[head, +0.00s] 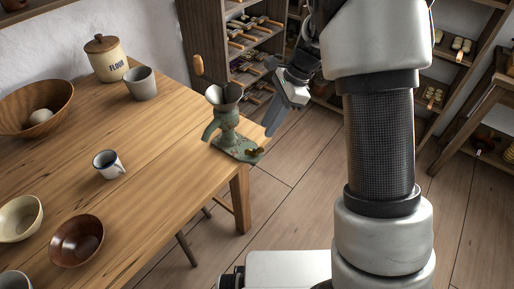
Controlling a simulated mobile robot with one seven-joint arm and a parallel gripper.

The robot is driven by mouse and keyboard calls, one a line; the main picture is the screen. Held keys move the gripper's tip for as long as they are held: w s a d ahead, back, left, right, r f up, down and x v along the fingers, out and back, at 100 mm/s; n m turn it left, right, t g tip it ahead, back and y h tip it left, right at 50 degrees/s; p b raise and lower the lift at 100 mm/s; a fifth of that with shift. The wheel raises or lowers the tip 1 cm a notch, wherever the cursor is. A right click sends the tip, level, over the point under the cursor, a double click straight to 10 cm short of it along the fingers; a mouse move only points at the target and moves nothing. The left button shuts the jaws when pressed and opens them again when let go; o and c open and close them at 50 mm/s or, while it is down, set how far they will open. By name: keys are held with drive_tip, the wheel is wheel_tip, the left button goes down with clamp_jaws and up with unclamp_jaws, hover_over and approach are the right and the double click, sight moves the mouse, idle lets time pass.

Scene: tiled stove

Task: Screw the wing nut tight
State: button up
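A green meat grinder (226,128) with a flared metal hopper stands at the right corner of the wooden table. Its wooden crank grip (198,66) sticks up to the left of the hopper. A small dark brass-brown piece, which looks like the wing nut (255,154), sits low at the grinder's right side by the table edge. My gripper (268,97) is to the right of and above the grinder, apart from it. Its fingers look spread, with nothing visible between them. The wing nut's threads and seating are too small to see.
The table (150,160) holds a flour jar (107,60), a grey cup (141,84), a mug (107,164) and several bowls on the left. A shelf (215,35) with tools stands behind. The floor right of the table is clear around my arm.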

sight(256, 150)
drive_tip(key=b+x, duration=0.2)
drive_tip(key=x, duration=0.8)
drive_tip(key=shift+c, duration=0.2)
clamp_jaws()
